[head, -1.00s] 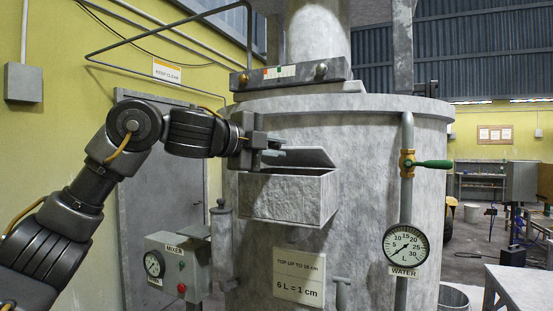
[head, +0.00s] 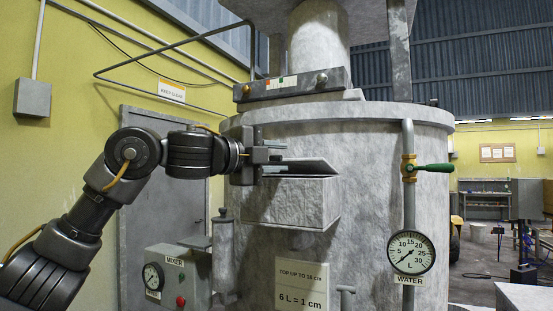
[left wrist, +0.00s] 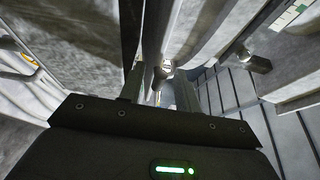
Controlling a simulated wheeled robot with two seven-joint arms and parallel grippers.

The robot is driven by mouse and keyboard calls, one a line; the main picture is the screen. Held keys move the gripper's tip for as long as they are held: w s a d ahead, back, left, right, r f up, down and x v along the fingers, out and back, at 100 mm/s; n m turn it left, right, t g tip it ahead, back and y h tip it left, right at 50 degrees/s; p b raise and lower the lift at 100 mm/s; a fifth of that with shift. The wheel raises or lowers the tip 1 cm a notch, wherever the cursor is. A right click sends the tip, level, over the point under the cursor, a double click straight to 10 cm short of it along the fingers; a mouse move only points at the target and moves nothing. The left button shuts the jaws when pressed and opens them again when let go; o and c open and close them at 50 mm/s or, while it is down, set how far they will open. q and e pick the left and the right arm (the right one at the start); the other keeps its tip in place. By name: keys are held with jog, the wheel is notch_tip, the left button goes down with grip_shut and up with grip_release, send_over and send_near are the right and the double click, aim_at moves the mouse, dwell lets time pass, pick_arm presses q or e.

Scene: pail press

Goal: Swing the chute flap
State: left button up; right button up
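The chute box (head: 290,203) is a grey, rough-faced box on the front of the big round vat. Its flap (head: 312,168) is a thin plate low over the top of the box, with a dark face showing. My left gripper (head: 275,157) comes in from the left at the flap's left end, its two fingers apart one above the other. In the left wrist view, the fingers (left wrist: 158,92) stand apart with a grey, round-ended piece between or just beyond them; I cannot tell if they touch it. My right gripper is not in view.
A water pipe with a green-handled valve (head: 433,167) and a dial (head: 411,252) stands right of the box. The mixer panel (head: 172,277) is at lower left. A level bar (head: 290,86) sits above the box. A sign (head: 301,285) is below it.

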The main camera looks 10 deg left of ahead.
pick_arm(q)
jog(key=shift+w+f, duration=0.1)
jog(key=shift+a+f, duration=0.1)
jog(key=shift+a, duration=0.05)
jog(key=b+v, duration=0.5)
jog(key=v, duration=0.5)
jog(key=shift+s, duration=0.4)
